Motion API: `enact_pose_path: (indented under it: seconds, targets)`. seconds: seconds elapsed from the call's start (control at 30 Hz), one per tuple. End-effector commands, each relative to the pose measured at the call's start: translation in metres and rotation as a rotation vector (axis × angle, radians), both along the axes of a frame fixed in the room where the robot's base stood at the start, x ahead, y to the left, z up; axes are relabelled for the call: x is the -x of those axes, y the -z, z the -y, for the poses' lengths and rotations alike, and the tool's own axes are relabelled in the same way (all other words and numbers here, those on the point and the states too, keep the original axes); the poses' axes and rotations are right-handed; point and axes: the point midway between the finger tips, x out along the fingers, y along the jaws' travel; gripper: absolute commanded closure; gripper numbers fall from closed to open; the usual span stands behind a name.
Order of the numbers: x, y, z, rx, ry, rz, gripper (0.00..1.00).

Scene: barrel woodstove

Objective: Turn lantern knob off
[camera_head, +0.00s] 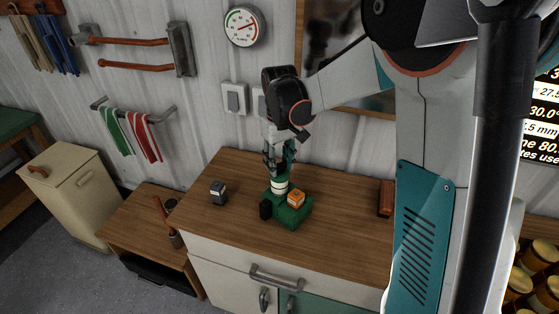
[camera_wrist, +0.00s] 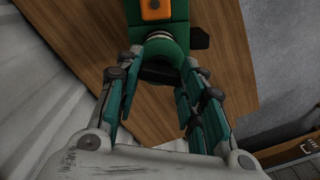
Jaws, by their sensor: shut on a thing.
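The lantern (camera_head: 292,216) is a green block-shaped body standing on the wooden counter. It has a pale cylinder (camera_head: 279,187) on top, an orange block (camera_head: 296,198) on its right and a black part (camera_head: 265,209) on its left. In the wrist view, the green body (camera_wrist: 172,12), the orange piece (camera_wrist: 157,9) and a black part (camera_wrist: 198,38) show beyond the fingers. I cannot tell which part is the knob. My gripper (camera_head: 279,172) points down and is shut on the lantern's upper part, with one finger on each side (camera_wrist: 157,78). The exact contact is partly hidden.
A small dark cube (camera_head: 218,192) stands on the counter (camera_head: 345,243) left of the lantern. A brown block (camera_head: 386,198) lies to the right. The wall behind carries a light switch (camera_head: 234,98) and a dial gauge (camera_head: 242,26). The counter's front is clear.

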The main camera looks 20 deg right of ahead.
Motion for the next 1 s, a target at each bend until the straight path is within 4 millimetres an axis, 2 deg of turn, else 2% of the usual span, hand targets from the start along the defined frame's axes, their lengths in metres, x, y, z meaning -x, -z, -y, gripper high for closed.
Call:
enact_pose_path:
  seconds: [0.4,1.0]
  targets:
    - [0.0001,-0.0001,0.0001,0.000,-0.266,0.000,0.88]
    - [0.0000,0.0000,0.0001,0.000,-0.341,0.000,0.88]
